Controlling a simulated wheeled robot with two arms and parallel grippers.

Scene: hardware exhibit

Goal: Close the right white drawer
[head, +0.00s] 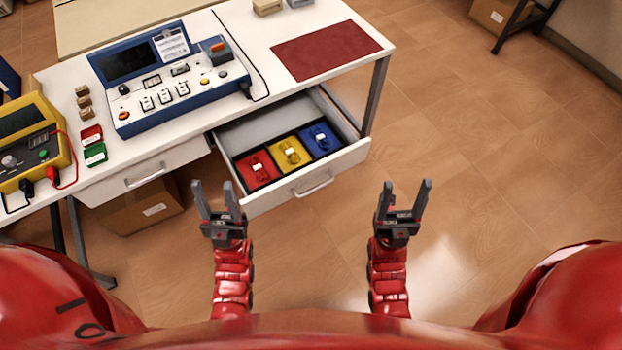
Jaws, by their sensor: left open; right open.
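The right white drawer (350,157) is pulled out from under the white table (290,30). Its front faces me and carries a metal handle (314,185). Inside, a dark tray holds red (257,167), yellow (291,151) and blue (320,138) compartments, each with a small item in it. My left gripper (216,202) is open and empty, just left of the drawer front's left end in the picture. My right gripper (404,204) is open and empty, to the right of the drawer front and apart from it.
The left white drawer (143,172) is shut. A blue and white console (168,78), a yellow meter (30,140) and a red mat (326,50) lie on the table. A cardboard box (140,208) stands under it.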

